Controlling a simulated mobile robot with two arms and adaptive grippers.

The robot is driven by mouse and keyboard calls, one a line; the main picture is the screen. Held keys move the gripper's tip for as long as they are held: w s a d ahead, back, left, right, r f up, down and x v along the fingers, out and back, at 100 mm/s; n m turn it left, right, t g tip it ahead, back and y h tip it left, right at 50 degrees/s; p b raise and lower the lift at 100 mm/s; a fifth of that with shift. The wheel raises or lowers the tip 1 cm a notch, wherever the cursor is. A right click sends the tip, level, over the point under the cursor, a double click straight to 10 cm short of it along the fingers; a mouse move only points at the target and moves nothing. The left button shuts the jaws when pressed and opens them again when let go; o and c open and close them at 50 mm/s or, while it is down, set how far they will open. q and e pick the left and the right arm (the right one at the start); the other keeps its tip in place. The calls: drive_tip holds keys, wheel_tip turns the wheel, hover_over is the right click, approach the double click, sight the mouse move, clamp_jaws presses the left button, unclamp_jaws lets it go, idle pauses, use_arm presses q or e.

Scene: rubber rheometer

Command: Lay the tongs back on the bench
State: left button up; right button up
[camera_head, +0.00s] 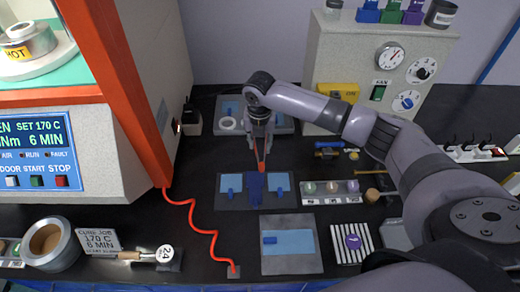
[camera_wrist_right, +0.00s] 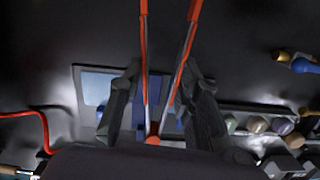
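My right gripper (camera_head: 260,143) hangs over the middle of the bench, pointing down. It is shut on the tongs (camera_head: 260,158), whose orange part shows below the fingers. In the right wrist view the tongs' two grey arms (camera_wrist_right: 180,80), with orange ends, run between my fingers (camera_wrist_right: 163,70); their orange joint lies near the palm. A dark blue block (camera_head: 256,188) stands just below the tongs, on a grey plate (camera_head: 254,206) with light blue panels. I cannot tell whether the tongs touch it. My left gripper is not in view.
A grey tray (camera_head: 285,125) lies behind the gripper. A rack with coloured knobs (camera_head: 327,199) and a grey mat (camera_head: 292,258) lie close by. A red cord (camera_head: 207,236) runs left of the plate.

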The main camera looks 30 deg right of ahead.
wheel_tip(320, 180, down, 4)
drive_tip(key=shift+r, duration=0.2)
drive_tip(key=shift+f, duration=0.2)
drive_tip(key=shift+f, duration=0.15)
drive_tip(key=o, duration=0.5)
drive_tip(key=shift+o, duration=0.2)
drive_tip(key=shift+r+p, duration=0.25)
drive_tip(key=shift+p, duration=0.05)
wheel_tip(320, 180, up, 12)
drive_tip(key=s+b, duration=0.1)
drive_tip(key=shift+s+a, duration=0.15)
drive_tip(key=shift+a, duration=0.2)
